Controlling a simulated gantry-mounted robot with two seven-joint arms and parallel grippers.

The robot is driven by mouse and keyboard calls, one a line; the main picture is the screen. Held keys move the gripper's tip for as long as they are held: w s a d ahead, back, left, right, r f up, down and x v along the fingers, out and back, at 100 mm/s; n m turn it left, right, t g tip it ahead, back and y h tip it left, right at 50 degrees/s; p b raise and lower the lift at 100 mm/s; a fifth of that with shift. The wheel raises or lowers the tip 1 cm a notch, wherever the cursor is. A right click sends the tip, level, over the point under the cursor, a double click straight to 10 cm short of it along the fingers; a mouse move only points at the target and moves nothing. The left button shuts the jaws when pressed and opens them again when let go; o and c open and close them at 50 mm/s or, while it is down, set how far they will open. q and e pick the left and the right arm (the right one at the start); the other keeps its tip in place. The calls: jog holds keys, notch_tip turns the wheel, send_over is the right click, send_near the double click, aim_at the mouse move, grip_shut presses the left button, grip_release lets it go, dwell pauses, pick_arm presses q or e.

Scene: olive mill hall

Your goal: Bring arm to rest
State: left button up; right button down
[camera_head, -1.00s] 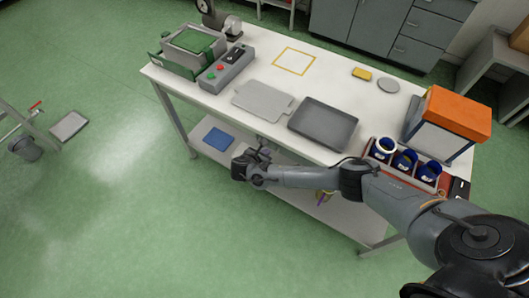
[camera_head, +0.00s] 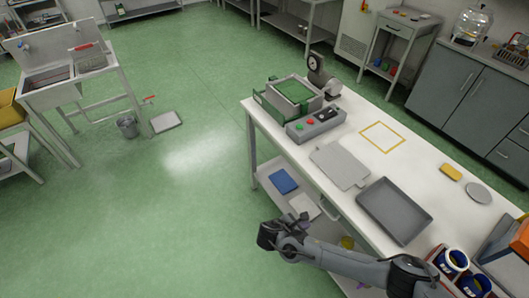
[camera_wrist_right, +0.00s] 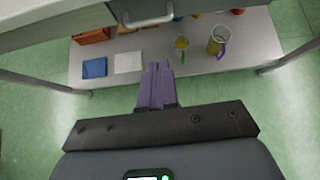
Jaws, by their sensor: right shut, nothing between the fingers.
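My right gripper (camera_head: 268,232) hangs in front of the long side of the white worktable (camera_head: 345,128), over the green floor and clear of the tabletop. Its arm comes in from the lower right of the head view. In the right wrist view its two fingers (camera_wrist_right: 157,84) are together, with nothing held between them. They point toward the table's lower shelf (camera_wrist_right: 155,72) and appear apart from it. My left gripper is not in either view.
The tabletop holds a dark tray (camera_head: 394,211), a grey board (camera_head: 340,165), a control box (camera_head: 316,125) and blue-and-white items (camera_head: 452,261).

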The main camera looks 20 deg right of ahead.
jog(key=s+a+f+g+y, duration=0.1)
jog(key=s+a+f+g, duration=0.15)
jog(key=s+f, duration=0.45)
jog(key=s+a+f+g+y, duration=0.1)
jog(key=s+a+f, duration=0.25)
jog(key=s, duration=0.65)
jog(key=s+a+r+m+g+y, duration=0.3)
jog(key=s+a+y, duration=0.35)
jog(key=s, duration=0.55)
jog(key=w+d+r+m+t+y, duration=0.1)
jog(key=w+d+r+m+t, duration=0.3)
jog(key=r+m, duration=0.45)
jog(key=w+d+r+m+t+y, duration=0.1)
jog(key=w+d+r+m+t, duration=0.15)
jog(key=d+r+m, duration=0.4)
notch_tip(320, 180, up, 25)
jog(key=a+m+p, duration=0.1)
jog(key=p, duration=2.2)
jog(key=shift+s+a+t, duration=0.2)
jog(key=shift+s+t, duration=0.1)
jog(key=shift+s, duration=0.1)
jog(key=shift+r+h, duration=0.1)
jog(key=shift+h, duration=0.15)
